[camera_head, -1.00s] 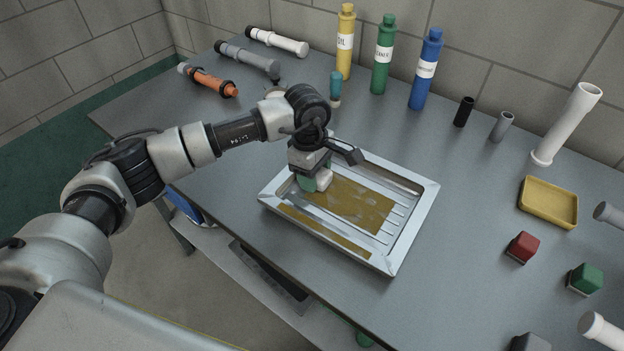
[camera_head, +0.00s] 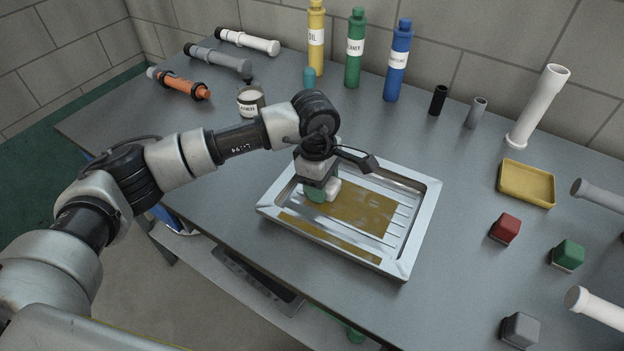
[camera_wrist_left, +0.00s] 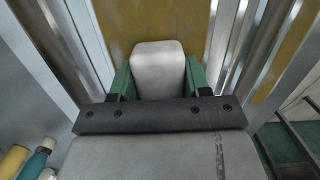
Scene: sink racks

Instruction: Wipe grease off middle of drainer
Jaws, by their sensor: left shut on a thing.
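The metal drainer (camera_head: 425,225) lies on the table, with ridges and a raised rim. A brownish-yellow grease patch (camera_head: 362,215) covers much of its middle, and a second grease strip (camera_head: 330,238) runs along its near side. My left gripper (camera_head: 319,190) is over the left end of the middle patch, pointing down. It is shut on a pale block (camera_head: 333,189), low at the drainer surface; contact is hard to tell. In the left wrist view the pale block (camera_wrist_left: 158,68) sits between green finger parts, with grease (camera_wrist_left: 188,20) beyond it. My right gripper is not in view.
Oil (camera_head: 316,40), green (camera_head: 355,50) and blue (camera_head: 397,62) bottles stand at the back. A jar (camera_head: 250,102) stands behind my arm. To the right are a yellow tray (camera_head: 526,183), red (camera_head: 505,228), green (camera_head: 567,254) and grey (camera_head: 519,330) blocks, and pipes.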

